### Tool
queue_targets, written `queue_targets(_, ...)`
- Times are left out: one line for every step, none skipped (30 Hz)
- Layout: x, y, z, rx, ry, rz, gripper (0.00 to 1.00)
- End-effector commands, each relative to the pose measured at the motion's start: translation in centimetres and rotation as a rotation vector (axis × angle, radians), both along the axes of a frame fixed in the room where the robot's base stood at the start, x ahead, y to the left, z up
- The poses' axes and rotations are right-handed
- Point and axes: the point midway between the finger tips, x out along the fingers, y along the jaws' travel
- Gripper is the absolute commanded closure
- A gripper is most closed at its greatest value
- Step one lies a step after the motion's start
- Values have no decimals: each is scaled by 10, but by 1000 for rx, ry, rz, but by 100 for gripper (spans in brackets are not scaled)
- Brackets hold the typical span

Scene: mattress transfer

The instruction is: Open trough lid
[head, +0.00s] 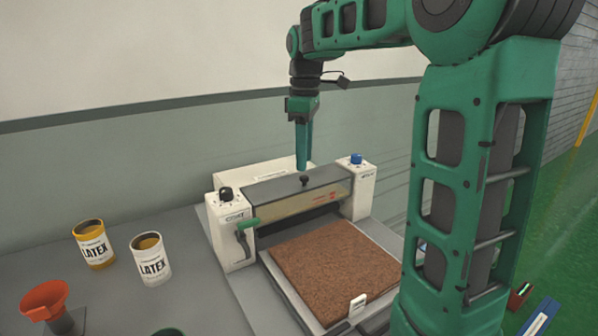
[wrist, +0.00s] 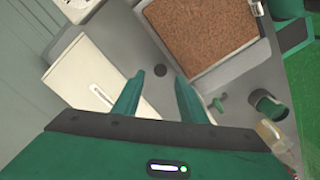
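The trough lid (head: 275,188) is a grey cover across the top of the white coating machine, and it looks closed. A small dark round knob (head: 304,181) stands near its middle. In the wrist view the knob (wrist: 160,70) appears in line with the gap between my two fingertips. My gripper (head: 302,168) points down just above and behind the knob. In the wrist view its green fingers (wrist: 160,76) are apart, with nothing held between them. I cannot tell how far the tips are above the knob.
A brown mattress slab (head: 335,268) lies in front of the machine. A blue knob (head: 356,158) and a black knob (head: 226,193) top the end housings. A yellow latex can (head: 94,252), a white latex can (head: 152,266) and an orange funnel (head: 46,298) stand at left.

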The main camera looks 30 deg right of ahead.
Motion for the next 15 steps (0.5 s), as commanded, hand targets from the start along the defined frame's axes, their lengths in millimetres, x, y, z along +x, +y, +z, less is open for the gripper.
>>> queue_targets(0, 0, -9, 1, 2, 0, 62)
queue_targets(-1, 0, -14, 1, 4, 0, 62)
queue_targets(-1, 0, -20, 1, 2, 0, 62)
queue_targets(0, 0, -23, 1, 2, 0, 62)
queue_targets(0, 0, -27, 1, 2, -1, 62)
queue_targets(0, 0, -31, 0, 1, -1, 62)
queue_targets(0, 0, -34, 0, 1, -1, 62)
queue_targets(0, 0, -36, 0, 1, -1, 62)
queue_targets(0, 0, -39, 0, 0, -1, 62)
queue_targets(0, 0, -40, 0, 0, -1, 62)
queue_targets(0, 0, -42, 0, 0, -1, 62)
queue_targets(0, 0, -43, -1, -1, -1, 62)
queue_targets(0, 0, -43, -1, -1, -1, 62)
queue_targets(0, 0, -44, -1, -1, -1, 62)
queue_targets(0, 0, -44, -1, -1, -1, 62)
